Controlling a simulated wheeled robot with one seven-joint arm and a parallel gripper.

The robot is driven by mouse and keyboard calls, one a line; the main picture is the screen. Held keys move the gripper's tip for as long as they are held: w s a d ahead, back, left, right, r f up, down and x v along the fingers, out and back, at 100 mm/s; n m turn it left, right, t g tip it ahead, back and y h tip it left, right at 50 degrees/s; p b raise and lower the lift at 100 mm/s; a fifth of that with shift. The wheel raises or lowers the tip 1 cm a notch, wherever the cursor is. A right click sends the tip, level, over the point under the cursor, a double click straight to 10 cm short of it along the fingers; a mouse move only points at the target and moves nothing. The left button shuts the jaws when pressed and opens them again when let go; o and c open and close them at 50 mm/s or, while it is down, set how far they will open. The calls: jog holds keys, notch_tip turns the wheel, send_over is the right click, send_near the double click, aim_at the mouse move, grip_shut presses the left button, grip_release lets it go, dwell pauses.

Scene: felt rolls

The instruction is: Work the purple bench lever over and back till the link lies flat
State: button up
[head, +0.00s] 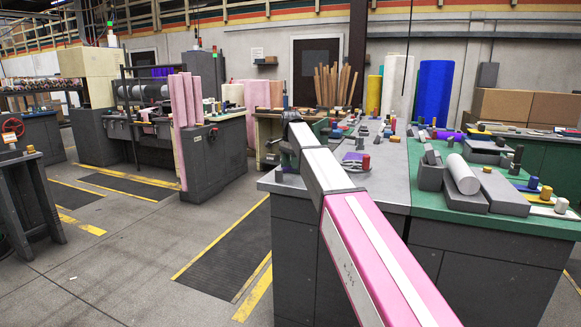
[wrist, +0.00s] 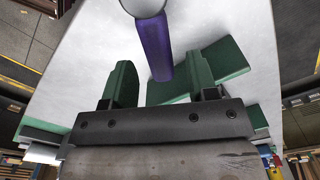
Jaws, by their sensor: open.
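The purple lever (wrist: 155,48) shows in the wrist view as a bar with a pale round piece at its upper end. It reaches down over a light grey surface toward my gripper (wrist: 164,84). My gripper is open, with one finger on each side of the lever's near end in the picture. I cannot tell whether that end is between the fingers in depth, and I see no contact. A green slanted piece lies by the right finger; I cannot tell whether it is the link. In the head view my arm hides part of the bench, and the lever is not clear.
The grey bench top (head: 385,186) carries a small plate with purple and red items (head: 356,161). To the right, a green bench top (head: 430,216) holds a pale roll (head: 462,174), grey blocks and several small cylinders. The floor at left is open.

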jog(key=shift+f, duration=0.9)
grip_shut()
